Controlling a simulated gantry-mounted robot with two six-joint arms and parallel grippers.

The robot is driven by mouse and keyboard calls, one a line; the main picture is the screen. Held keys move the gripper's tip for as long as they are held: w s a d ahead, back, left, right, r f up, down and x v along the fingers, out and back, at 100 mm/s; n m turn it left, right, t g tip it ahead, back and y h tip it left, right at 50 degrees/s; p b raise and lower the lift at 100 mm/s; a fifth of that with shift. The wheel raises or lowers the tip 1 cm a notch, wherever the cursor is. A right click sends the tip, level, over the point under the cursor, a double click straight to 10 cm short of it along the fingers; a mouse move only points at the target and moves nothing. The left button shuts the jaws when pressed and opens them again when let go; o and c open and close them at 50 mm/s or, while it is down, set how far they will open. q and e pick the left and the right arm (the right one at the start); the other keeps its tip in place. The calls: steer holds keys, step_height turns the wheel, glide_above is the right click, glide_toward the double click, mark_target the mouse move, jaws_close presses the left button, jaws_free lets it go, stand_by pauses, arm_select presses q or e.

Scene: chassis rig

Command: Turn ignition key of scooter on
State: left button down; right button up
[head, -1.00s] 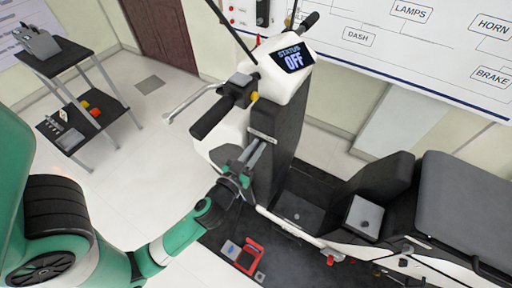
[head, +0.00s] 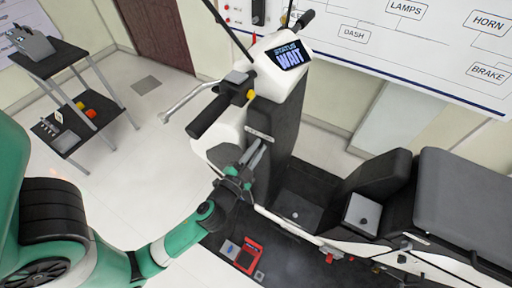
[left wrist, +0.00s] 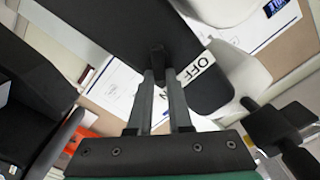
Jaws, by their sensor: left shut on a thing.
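The white scooter (head: 235,152) stands with its dark front panel (head: 286,132) facing the seat. Its display (head: 287,56) reads "STATUS WAIT". My left gripper (head: 262,146) reaches the panel just below a small white label (head: 259,136). In the left wrist view the gripper (left wrist: 158,66) is shut on the small dark ignition key (left wrist: 157,54), its two grey fingers on either side. An "OFF" label (left wrist: 196,68) lies right of the key. Another label (left wrist: 167,93), partly hidden by the fingers, shows an "N". The key itself is hidden in the head view. My right gripper is out of view.
The left handlebar grip (head: 208,117) and brake lever (head: 187,103) stick out above my left arm. The seat (head: 462,195) is at the right. A red tool-like object (head: 249,253) lies on the dark mat. A dark side table (head: 48,58) stands far left.

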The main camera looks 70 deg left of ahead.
arm_select(q)
steer(key=shift+d+f+m, duration=0.1)
steer(key=shift+f+m, duration=0.15)
steer(key=shift+m, duration=0.65)
steer(key=shift+f+m, duration=0.25)
steer(key=shift+m, duration=0.65)
steer(key=c, duration=0.8)
jaws_free()
steer(key=shift+c, duration=0.2)
steer(key=shift+r, duration=0.1)
